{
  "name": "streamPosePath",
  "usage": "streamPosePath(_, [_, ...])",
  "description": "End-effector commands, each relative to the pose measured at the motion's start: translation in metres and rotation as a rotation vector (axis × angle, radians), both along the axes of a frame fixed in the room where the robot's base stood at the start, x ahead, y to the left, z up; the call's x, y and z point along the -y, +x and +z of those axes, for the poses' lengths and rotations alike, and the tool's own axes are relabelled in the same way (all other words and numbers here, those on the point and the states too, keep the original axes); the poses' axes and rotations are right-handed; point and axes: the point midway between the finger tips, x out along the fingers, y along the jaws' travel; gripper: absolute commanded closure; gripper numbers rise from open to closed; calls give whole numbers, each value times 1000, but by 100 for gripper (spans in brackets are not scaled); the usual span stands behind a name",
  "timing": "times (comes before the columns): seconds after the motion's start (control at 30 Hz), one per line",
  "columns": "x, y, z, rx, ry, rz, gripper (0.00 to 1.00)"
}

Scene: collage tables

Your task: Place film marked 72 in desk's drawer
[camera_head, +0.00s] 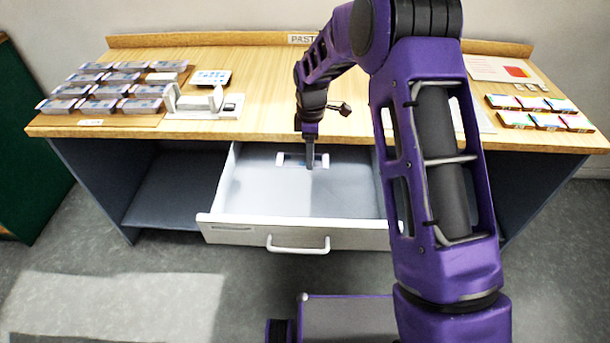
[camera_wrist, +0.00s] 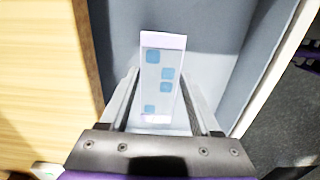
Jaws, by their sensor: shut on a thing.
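The desk's drawer (camera_head: 245,237) is pulled open below the desk top. My gripper (camera_head: 311,165) points down into the drawer's opening, toward its back. It is shut on a pale film strip (camera_head: 289,159) with lilac ends. In the wrist view the film (camera_wrist: 162,70) shows several blue squares and lies between the two fingers (camera_wrist: 160,100). No number can be read on it. I cannot tell whether the film touches the drawer's floor (camera_head: 260,196).
The wooden desk top (camera_head: 262,80) is above the drawer. Several small boxes (camera_head: 100,106) and a white device (camera_head: 200,102) are at its left. Several colourful packs (camera_head: 540,120) are at its right. The rest of the drawer looks empty.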

Motion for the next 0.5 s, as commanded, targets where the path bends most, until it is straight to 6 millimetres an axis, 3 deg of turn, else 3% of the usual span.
streamPosePath(0.3, [-1, 0, -54, -3, 0, 13, 89])
streamPosePath(0.5, [-1, 0, -73, -2, 0, 12, 89])
